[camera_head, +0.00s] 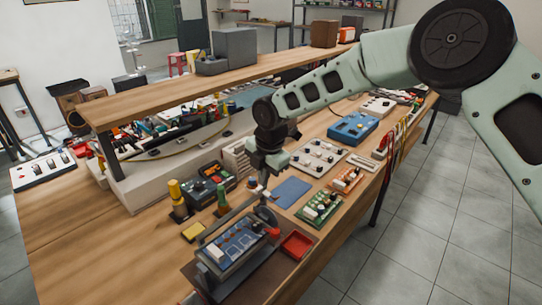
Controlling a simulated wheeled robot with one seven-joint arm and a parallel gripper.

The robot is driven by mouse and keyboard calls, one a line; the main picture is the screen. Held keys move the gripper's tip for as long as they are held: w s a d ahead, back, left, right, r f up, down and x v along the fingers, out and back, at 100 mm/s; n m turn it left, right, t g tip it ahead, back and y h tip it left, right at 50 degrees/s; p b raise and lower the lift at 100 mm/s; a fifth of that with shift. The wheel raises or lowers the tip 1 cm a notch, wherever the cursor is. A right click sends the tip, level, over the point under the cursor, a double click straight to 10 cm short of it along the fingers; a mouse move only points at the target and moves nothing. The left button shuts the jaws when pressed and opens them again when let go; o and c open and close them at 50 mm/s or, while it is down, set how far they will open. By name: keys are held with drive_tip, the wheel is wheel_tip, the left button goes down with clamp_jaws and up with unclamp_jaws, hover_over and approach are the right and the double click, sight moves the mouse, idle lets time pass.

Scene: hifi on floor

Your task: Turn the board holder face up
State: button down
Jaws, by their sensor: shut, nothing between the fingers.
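The board holder (206,268) stands on a dark brown mat at the near end of the wooden bench. It is a dark metal frame with a red knob at its right end. A circuit board (232,246) with blue and pale patches is held tilted in it; I cannot tell for certain which face shows. My gripper (264,183) points down above and behind the holder's far right end. It is shut and empty. It looks apart from the holder, though the gap is hard to judge.
A red tray (296,245) and a green board (320,207) lie right of the holder. A blue mat (291,192), a yellow sponge (193,232) and a dark meter box (208,183) are close by. A raised wooden shelf (200,88) runs behind. The bench's left front is clear.

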wheel_tip(320, 180, up, 10)
drive_tip(key=s+d+b, duration=0.1)
drive_tip(key=d+b, duration=0.1)
drive_tip(key=s+d+r+m, duration=0.15)
drive_tip(key=s+m, duration=0.25)
drive_tip(key=s, duration=0.4)
drive_tip(key=s+d+r+m, duration=0.1)
drive_tip(key=s+d+m, duration=0.2)
drive_tip(key=s, duration=0.5)
drive_tip(key=s+d+f+m, duration=0.1)
drive_tip(key=s+d+m, duration=0.5)
drive_tip(key=s, duration=0.3)
drive_tip(key=s+d+f+m+g+h, duration=0.1)
drive_tip(key=s+d+f+m, duration=0.1)
drive_tip(key=s+d+m, duration=0.5)
drive_tip(key=s, duration=0.2)
drive_tip(key=shift+s+d+f+m, duration=0.15)
drive_tip(key=shift+s+d+m, duration=0.05)
drive_tip(key=shift+s+m, duration=0.2)
